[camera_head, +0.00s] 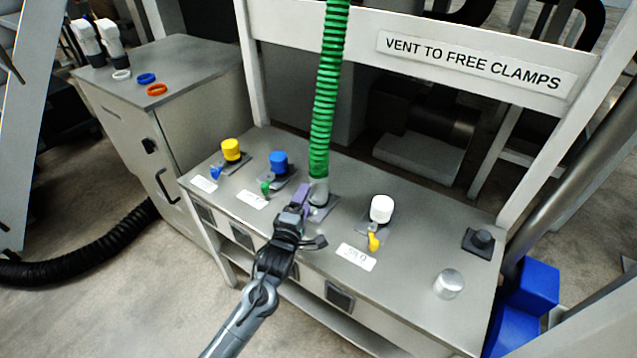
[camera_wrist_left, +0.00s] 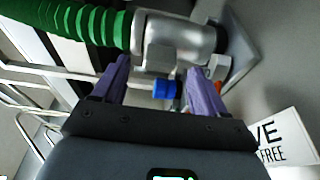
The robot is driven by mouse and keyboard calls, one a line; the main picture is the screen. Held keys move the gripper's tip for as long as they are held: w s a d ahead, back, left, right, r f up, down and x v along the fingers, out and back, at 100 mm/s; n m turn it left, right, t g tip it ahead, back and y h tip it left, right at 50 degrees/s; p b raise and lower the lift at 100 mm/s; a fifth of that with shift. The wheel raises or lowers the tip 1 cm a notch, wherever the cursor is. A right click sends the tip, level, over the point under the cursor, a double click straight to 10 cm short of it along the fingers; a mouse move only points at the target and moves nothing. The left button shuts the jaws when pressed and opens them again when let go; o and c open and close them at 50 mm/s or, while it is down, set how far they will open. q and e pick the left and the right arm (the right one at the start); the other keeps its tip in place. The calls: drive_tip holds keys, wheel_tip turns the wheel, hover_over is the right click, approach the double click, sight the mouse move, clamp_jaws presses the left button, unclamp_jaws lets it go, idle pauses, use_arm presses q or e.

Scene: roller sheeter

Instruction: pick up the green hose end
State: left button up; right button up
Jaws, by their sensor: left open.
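The green hose (camera_head: 328,90) hangs down from the top of the head view. Its metallic grey end fitting (camera_head: 319,190) stands on a plate on the grey bench. In the left wrist view the green hose (camera_wrist_left: 70,22) meets the silver end fitting (camera_wrist_left: 190,42). My left gripper (camera_head: 302,198) is open, with its purple fingers close to the fitting. In the left wrist view the fingertips (camera_wrist_left: 158,68) point at the fitting, and a small blue part (camera_wrist_left: 165,88) shows between them. I cannot tell whether the fingers touch the fitting. My right gripper is not in view.
Yellow (camera_head: 231,149), blue (camera_head: 279,162) and white (camera_head: 381,209) caps stand along the bench beside small coloured levers. A sign (camera_head: 476,63) sits on the frame behind. A dark knob (camera_head: 482,240) and a silver cylinder (camera_head: 449,284) are at the right.

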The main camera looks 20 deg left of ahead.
sight(317, 183)
use_arm(q)
drive_tip(key=shift+w, duration=1.2)
clamp_jaws()
drive_tip(key=shift+r, duration=0.1)
